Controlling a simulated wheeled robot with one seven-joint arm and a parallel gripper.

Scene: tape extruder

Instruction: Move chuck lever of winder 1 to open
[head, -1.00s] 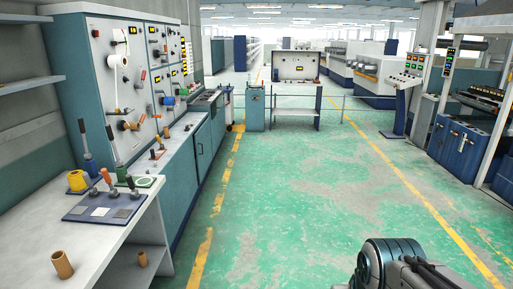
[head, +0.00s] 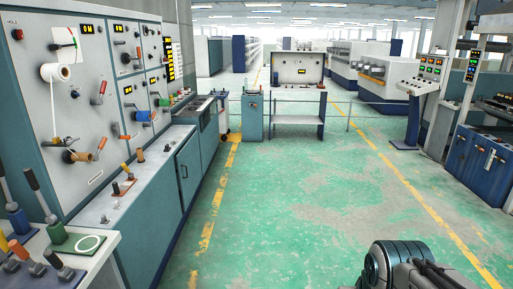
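The winder machine (head: 62,110) stands along the left side, a teal cabinet with pale panels. Its nearest panel carries a white tape roll (head: 54,72), a brown core on a spindle (head: 76,156), a red-handled lever (head: 99,93) and an orange-handled lever (head: 101,146) beside the core. Part of my arm shows at the bottom right, far from the panels; my gripper itself is out of view.
A bench at the lower left holds upright black-handled levers (head: 40,195) and a green base with a ring (head: 88,243). A ledge (head: 130,190) juts out below the panels. The green floor (head: 290,200) ahead is clear.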

